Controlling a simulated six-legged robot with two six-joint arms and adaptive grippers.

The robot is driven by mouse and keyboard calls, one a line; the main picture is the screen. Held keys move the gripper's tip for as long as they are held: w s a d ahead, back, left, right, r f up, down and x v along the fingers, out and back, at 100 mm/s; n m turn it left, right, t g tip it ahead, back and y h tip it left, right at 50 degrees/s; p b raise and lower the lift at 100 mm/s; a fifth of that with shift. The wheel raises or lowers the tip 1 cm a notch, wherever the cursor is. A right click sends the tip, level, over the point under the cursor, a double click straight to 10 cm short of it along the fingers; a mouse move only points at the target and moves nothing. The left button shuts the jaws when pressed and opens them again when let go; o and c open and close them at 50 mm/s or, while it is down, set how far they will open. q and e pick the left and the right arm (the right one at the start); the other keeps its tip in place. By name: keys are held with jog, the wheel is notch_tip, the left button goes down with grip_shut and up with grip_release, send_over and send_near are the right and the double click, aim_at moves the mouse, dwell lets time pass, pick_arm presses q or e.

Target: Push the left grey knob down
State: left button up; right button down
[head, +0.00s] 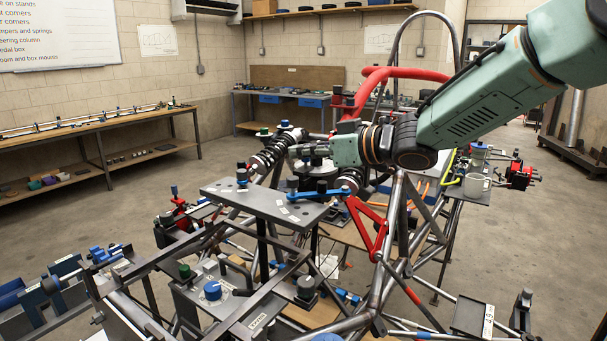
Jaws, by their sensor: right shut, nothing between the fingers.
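A grey knob (166,218) stands at the left of the tube chassis, beside red parts. A second, darker grey knob (306,287) stands lower, right of the blue knob. The left one is small in the view, and I cannot tell its height setting. My right gripper (301,150) reaches in from the upper right, above the chassis, with its fingers pointing left. It is shut with nothing held. It is apart from both grey knobs, well above and right of the left one. Its fingertips are partly lost against dark chassis parts. My left gripper is not in view.
A blue knob (212,290) and a green knob (184,271) stand near the grey ones. A grey plate (262,205) with a blue lever (320,193) lies below my right gripper. Frame tubes and a red bracket (366,228) surround it.

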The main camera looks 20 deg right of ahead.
aim_at(293, 189)
notch_tip(293, 189, down, 3)
jog(key=shift+a+r+b, duration=0.1)
jog(key=shift+a+b, duration=0.05)
jog(key=shift+b, duration=0.15)
jog(key=shift+f, duration=0.4)
jog(key=shift+d+f, duration=0.25)
jog(key=shift+d, duration=0.05)
jog(key=shift+a+r, duration=0.1)
jog(key=shift+a, duration=0.1)
